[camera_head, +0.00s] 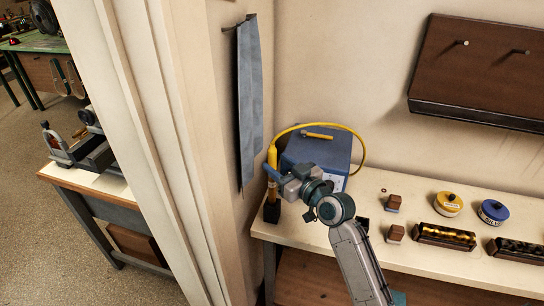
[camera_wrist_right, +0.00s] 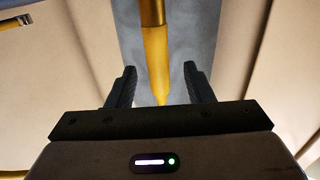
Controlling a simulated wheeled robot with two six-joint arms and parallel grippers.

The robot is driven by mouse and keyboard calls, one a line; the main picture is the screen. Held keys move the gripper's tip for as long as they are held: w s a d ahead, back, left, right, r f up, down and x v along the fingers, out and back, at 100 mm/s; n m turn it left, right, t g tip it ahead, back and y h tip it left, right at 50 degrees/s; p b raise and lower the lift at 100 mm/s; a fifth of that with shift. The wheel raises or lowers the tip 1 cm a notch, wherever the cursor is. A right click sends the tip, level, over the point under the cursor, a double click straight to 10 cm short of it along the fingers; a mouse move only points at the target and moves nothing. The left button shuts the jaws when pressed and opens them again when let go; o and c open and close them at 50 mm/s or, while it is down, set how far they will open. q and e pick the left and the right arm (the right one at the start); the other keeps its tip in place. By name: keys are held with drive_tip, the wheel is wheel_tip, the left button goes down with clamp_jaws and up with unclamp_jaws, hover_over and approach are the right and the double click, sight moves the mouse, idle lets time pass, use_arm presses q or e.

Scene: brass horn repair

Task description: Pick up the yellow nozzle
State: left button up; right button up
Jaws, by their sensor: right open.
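The yellow nozzle (camera_head: 272,156) stands upright at the left end of the white bench, its lower part above a small black holder (camera_head: 271,212). A yellow hose (camera_head: 352,134) arcs from it over to a blue box (camera_head: 318,152). My right gripper (camera_head: 271,173) is at the nozzle, partly covering its middle. In the right wrist view the open fingers (camera_wrist_right: 160,84) stand on either side of the nozzle (camera_wrist_right: 156,50), with a gap visible on each side. My left gripper is not in view.
The white bench (camera_head: 375,207) carries small brown blocks (camera_head: 394,202), a yellow tin (camera_head: 448,204), a blue tin (camera_head: 494,212) and dark racks (camera_head: 443,237) to the right. A blue-grey cloth (camera_head: 248,100) hangs on the wall close behind the nozzle. A wall corner (camera_head: 130,110) stands to the left.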

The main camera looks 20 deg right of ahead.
sight(275, 161)
drive_tip(key=shift+r+p+x, duration=0.2)
drive_tip(key=shift+p+x, duration=0.3)
drive_tip(key=shift+x, duration=0.75)
drive_tip(key=shift+w+a+f, duration=0.15)
drive_tip(key=shift+w+f, duration=0.1)
drive_tip(key=shift+w, duration=0.3)
drive_tip(key=shift+s, duration=0.1)
clamp_jaws()
drive_tip(key=shift+r, duration=0.15)
